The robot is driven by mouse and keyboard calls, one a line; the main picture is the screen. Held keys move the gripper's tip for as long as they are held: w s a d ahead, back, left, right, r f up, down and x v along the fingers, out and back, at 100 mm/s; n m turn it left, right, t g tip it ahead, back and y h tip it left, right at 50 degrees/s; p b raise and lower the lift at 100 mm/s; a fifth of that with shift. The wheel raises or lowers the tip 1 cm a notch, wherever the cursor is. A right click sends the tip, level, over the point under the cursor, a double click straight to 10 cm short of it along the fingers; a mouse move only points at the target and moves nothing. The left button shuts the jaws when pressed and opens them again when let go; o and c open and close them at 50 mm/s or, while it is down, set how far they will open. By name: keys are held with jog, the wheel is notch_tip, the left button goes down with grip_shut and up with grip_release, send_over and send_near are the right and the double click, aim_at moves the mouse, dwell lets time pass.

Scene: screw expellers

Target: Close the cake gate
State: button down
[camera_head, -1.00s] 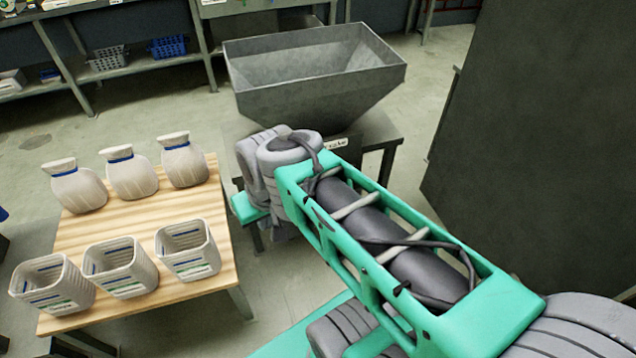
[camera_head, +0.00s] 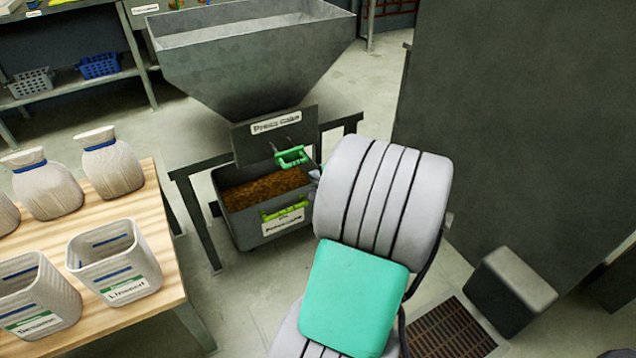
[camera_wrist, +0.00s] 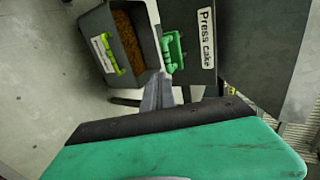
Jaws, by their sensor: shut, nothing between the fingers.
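The cake gate is a dark grey plate (camera_head: 255,142) with a "Press cake" label, below the hopper. It also shows in the wrist view (camera_wrist: 240,45). Its green handle (camera_head: 291,156) sits on the plate's lower part, and in the wrist view the handle (camera_wrist: 172,50) lies just beyond my fingertips. My gripper (camera_wrist: 160,78) is shut and empty, close to the handle and the bin's corner; I cannot tell whether it touches either. In the head view, my wrist hides most of the gripper, with only a fingertip (camera_head: 315,174) showing.
A grey bin (camera_head: 240,226) of brown press cake, with a yellow-green handle (camera_head: 283,213), stands below the gate. The metal hopper (camera_head: 250,60) is above. A wooden table (camera_head: 165,260) with sacks and baskets is left. A dark cabinet (camera_head: 520,120) and small grey box (camera_head: 510,290) are right.

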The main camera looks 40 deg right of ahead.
jog(key=b, duration=0.2)
send_near(291, 153)
notch_tip(291, 153, down, 4)
jog(key=shift+w+d+f, duration=0.1)
jog(key=shift+w, duration=0.45)
jog(key=shift+w, duration=0.1)
jog(key=w, duration=0.2)
jog(key=w+d, duration=0.1)
jog(key=w, duration=0.2)
jog(key=shift+w+d, duration=0.45)
jog(key=shift+w, duration=0.1)
